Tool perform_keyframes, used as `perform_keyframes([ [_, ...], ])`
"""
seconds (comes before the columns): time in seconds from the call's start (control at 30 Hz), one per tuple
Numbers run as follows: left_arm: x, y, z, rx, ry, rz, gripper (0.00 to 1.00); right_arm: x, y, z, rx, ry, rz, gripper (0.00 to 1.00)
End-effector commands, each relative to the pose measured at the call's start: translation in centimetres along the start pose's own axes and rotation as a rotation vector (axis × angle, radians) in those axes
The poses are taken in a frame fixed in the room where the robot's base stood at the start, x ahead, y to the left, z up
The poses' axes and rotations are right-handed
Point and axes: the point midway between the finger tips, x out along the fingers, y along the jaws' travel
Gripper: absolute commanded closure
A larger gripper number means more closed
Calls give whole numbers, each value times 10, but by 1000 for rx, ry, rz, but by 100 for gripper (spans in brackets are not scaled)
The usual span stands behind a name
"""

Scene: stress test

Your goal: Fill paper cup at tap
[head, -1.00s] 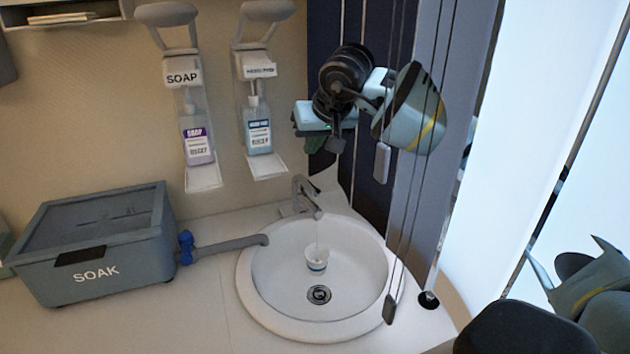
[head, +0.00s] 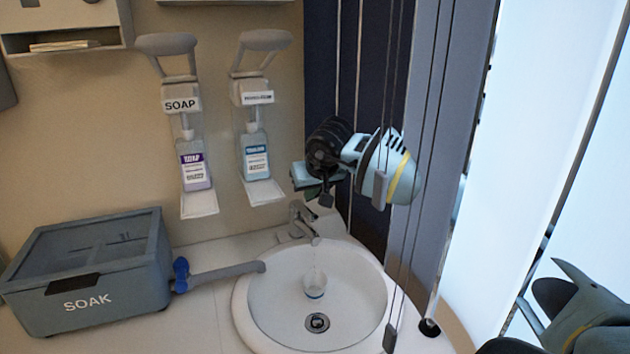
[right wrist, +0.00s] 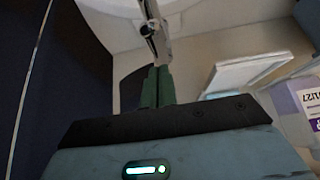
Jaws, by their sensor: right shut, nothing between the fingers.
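A small white paper cup (head: 314,285) with a blue band stands upright in the white sink (head: 262,308), below the tap (head: 301,220). A thin, faint stream seems to run from the spout into it; the water level cannot be made out. My right gripper (head: 309,193) is shut and empty, above and behind the tap, apart from it in the head view. In the right wrist view its green fingers (right wrist: 157,88) are together, with the metal tap (right wrist: 151,28) just beyond their tips. My left gripper is not in view.
Soap (head: 195,168) and a second dispenser bottle (head: 257,160) hang on the wall left of my right gripper, with drip trays below. A grey SOAK box (head: 88,290) with a pipe (head: 225,272) stands left of the sink. Thin vertical rods (head: 405,250) cross the right side.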

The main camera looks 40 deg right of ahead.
Motion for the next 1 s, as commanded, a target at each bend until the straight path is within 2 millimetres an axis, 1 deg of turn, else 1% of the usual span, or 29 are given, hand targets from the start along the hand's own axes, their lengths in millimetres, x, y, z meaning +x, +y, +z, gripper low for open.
perform_keyframes([
  [0.03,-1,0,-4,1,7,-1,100,4,0,8,-3,-3,1,100],
  [0.1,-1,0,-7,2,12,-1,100,10,1,14,-1,-2,0,100],
  [0.27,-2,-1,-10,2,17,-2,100,20,1,23,-2,0,0,100],
  [0.7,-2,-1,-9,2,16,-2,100,24,0,27,-1,-1,0,100],
  [0.77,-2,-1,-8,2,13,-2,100,27,0,29,-1,-2,0,100],
  [0.9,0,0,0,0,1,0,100,42,0,38,-1,-7,0,100],
  [1.0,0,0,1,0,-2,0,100,45,0,40,-1,-8,1,100],
])
